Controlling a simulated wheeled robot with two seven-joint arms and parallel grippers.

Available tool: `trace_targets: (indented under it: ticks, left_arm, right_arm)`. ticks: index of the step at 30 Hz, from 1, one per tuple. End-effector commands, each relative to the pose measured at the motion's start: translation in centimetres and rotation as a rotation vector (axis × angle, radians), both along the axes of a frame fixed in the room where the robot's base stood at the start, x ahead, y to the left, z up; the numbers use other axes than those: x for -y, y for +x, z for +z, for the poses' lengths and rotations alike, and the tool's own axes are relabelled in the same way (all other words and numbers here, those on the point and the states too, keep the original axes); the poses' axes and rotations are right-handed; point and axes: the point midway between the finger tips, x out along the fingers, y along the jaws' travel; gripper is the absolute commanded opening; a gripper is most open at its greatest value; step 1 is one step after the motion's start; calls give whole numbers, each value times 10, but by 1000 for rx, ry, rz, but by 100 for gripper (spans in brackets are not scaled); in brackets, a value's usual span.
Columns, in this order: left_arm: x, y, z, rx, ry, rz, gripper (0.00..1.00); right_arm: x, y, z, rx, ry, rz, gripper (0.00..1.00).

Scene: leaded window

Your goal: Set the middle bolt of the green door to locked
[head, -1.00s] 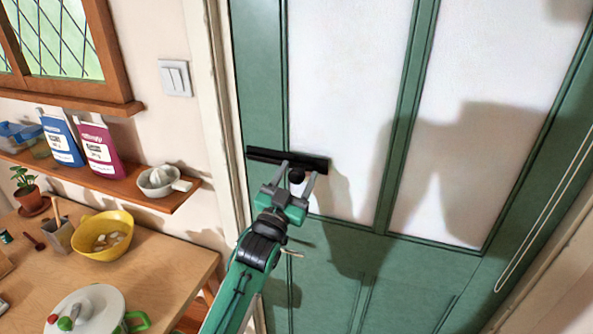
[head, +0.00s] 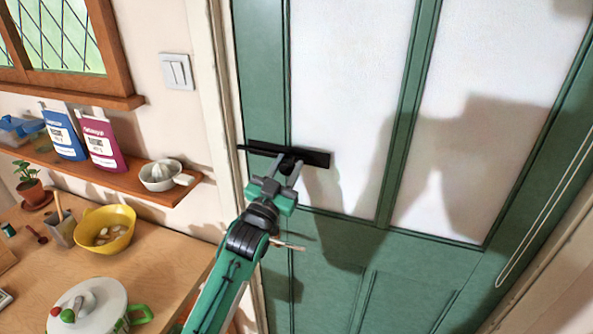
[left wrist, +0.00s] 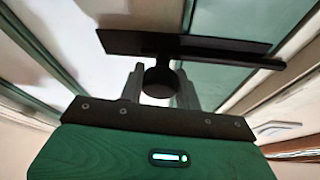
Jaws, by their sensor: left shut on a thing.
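The green door (head: 262,95) has a black bolt on its left side, made of a flat plate (head: 317,159) and a sliding rod (head: 244,148). The rod's end sticks out past the plate's left end and reaches the pale door frame (head: 226,130). My left gripper (head: 288,167) is shut on the bolt's round black knob (left wrist: 158,82), with one finger on each side of it. The left wrist view also shows the plate (left wrist: 125,42) and the rod's end (left wrist: 270,62). Whether the rod enters the frame is hard to tell. My right gripper is out of view.
A wooden table (head: 150,265) with a yellow bowl (head: 105,229) and a lidded pot (head: 88,305) stands at the lower left. A shelf (head: 120,180) holds cartons and a juicer (head: 160,174). The door's middle and right are clear.

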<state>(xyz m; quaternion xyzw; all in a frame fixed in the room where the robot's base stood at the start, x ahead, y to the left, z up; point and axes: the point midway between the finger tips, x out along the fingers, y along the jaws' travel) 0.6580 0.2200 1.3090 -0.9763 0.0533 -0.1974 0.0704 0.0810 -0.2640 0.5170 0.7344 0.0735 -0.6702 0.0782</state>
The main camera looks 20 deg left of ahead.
Motion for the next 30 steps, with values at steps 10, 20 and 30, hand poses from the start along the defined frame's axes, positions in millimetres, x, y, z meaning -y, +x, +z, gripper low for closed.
trace_targets:
  ticks: [10,20,30]
  left_arm:
    - [-6,0,0,-1,-1,2,40]
    - [-5,0,0,0,0,1,56]
    - [-11,-37,-22,-1,1,1,56]
  right_arm:
    - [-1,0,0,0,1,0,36]
    - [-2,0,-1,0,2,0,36]
    - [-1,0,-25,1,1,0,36]
